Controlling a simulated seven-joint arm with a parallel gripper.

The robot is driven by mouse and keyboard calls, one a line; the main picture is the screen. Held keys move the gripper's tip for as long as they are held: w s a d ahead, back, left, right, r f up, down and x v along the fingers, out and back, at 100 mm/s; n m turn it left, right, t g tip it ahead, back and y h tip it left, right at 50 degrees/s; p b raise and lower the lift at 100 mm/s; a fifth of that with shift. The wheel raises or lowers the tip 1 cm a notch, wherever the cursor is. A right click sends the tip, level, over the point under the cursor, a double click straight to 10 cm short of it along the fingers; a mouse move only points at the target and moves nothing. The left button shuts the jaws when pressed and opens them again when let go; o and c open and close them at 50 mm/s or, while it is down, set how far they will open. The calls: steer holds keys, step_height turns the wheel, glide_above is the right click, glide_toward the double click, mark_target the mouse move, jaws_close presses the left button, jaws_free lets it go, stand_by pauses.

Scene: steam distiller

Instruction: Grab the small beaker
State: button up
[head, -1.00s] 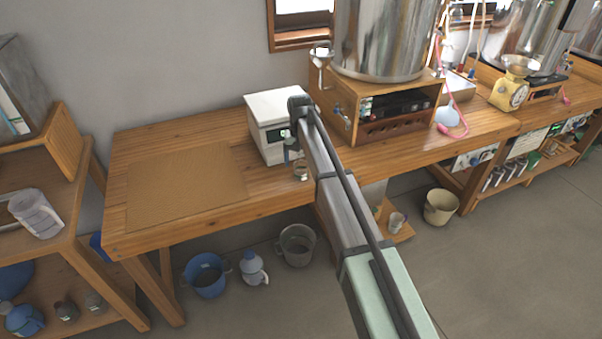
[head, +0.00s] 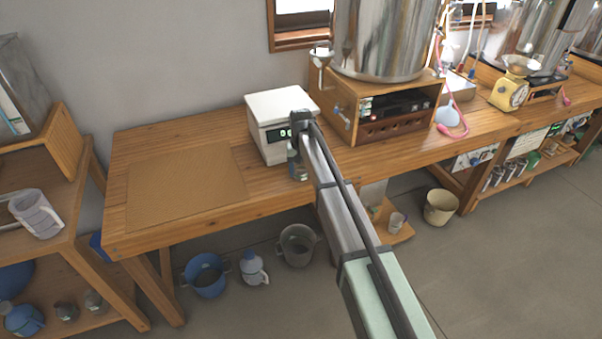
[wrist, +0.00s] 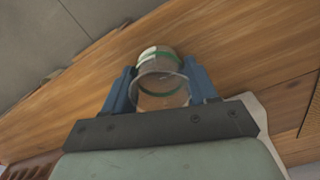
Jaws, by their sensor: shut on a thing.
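The small beaker (wrist: 160,84) is clear with a green band, seen from above in the wrist view, between the two blue fingers. My gripper (wrist: 161,90) is shut on it, one finger on each side. In the head view my gripper (head: 298,172) is at the front edge of the bench, just in front of the white device. The beaker is mostly hidden there by the fingers. I cannot tell whether the beaker still touches the bench.
The white device (head: 277,108) with a small display stands close behind my gripper. A wooden box (head: 340,115) carrying a large steel vessel (head: 385,40) is to the right. A brown mat (head: 185,185) lies on the wooden bench (head: 150,140) at left, with nothing on it.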

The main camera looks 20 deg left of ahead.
steer(key=c, duration=0.4)
steer(key=shift+r, duration=0.1)
